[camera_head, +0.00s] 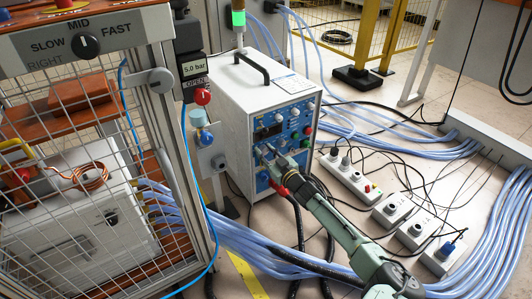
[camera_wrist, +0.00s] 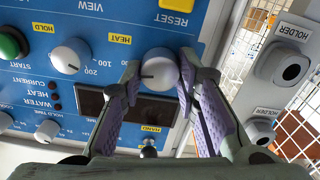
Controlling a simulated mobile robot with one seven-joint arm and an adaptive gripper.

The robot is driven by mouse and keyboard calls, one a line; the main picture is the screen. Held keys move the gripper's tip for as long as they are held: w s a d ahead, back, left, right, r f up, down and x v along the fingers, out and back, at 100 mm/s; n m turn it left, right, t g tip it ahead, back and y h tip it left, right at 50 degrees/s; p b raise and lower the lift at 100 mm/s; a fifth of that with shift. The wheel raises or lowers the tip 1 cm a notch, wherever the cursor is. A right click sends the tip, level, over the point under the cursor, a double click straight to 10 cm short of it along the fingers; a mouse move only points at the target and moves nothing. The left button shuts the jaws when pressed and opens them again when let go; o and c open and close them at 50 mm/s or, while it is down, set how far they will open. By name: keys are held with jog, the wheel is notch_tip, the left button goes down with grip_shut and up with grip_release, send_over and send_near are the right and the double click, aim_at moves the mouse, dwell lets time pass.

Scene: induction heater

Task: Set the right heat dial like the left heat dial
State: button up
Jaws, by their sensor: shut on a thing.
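The blue heater panel (camera_wrist: 112,15) appears upside down in the wrist view. My gripper (camera_wrist: 158,77) is shut on a white heat dial (camera_wrist: 160,65), one finger on each side. This dial's dark pointer line points to the picture's left. The other white heat dial (camera_wrist: 68,54), left of it in the picture, stands free; its pointer line points roughly to the lower right. A yellow HEAT label (camera_wrist: 120,39) sits between them. I cannot tell which one the task calls right. In the head view my gripper (camera_head: 270,158) is at the heater's front panel and hides part of it.
Dark displays (camera_wrist: 90,98) lie beside the dials, with a toggle switch (camera_wrist: 148,148) near my gripper. A green button (camera_wrist: 10,45) and a hold time dial (camera_wrist: 47,130) are at the left. Round holders (camera_wrist: 285,67) stick out at the right. A wire cage (camera_head: 75,190) stands left of the heater (camera_head: 235,105).

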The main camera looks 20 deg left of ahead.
jog(key=shift+n, duration=0.4)
jog(key=shift+c, duration=0.3)
jog(key=n, duration=0.3)
jog(key=shift+s, duration=0.1)
jog(key=shift+n+p, duration=0.4)
jog(key=shift+n, duration=1.6)
jog(key=o, duration=1.2)
jog(key=shift+c, duration=0.2)
